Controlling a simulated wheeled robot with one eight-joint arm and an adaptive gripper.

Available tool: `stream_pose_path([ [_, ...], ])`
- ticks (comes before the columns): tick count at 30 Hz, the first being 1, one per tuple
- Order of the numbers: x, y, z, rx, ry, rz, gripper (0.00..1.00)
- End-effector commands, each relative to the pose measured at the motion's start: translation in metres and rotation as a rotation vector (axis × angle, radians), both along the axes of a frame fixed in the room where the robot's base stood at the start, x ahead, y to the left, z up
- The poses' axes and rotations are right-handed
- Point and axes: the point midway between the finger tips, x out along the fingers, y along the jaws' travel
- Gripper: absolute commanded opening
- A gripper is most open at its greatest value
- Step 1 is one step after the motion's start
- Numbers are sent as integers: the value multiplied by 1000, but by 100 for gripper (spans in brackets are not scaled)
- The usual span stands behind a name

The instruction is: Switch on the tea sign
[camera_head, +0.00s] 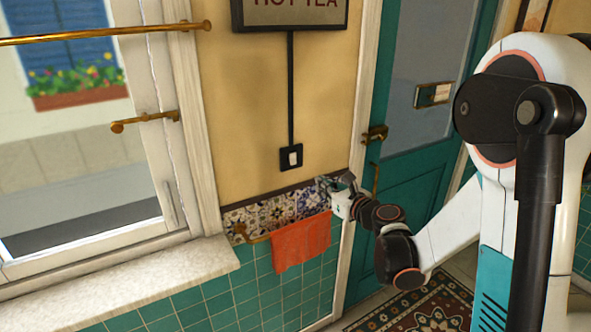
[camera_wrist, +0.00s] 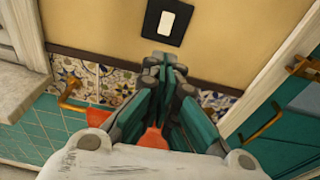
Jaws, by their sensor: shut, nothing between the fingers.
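The "HOT TEA" sign (camera_head: 290,12) hangs at the top of the cream wall in the head view, its upper part cut off. A black conduit (camera_head: 290,85) runs down from it to a black wall switch (camera_head: 291,158) with a white rocker. In the wrist view the switch (camera_wrist: 168,20) is at the top, just beyond the fingertips. My gripper (camera_head: 335,180) is in front of the patterned tiles, lower and to the right of the switch in the head view. In the wrist view my gripper (camera_wrist: 160,65) is shut and empty, apart from the switch.
An orange towel (camera_head: 301,243) hangs from a brass rail below the tile band. A window with a stone sill (camera_head: 120,285) and brass rods is at the left. A teal door (camera_head: 425,150) with a brass handle (camera_head: 375,134) is at the right. The wall around the switch is clear.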

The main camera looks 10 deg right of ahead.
Motion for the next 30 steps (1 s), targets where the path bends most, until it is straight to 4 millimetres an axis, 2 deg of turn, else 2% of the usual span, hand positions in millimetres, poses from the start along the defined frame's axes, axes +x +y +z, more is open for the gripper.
stream_pose_path([
  [17, 9, -1, -3, 38, 2, -8, 0],
  [23, 37, 9, -7, 37, 1, -7, 0],
  [30, 82, 24, -13, 36, 1, -7, 0],
])
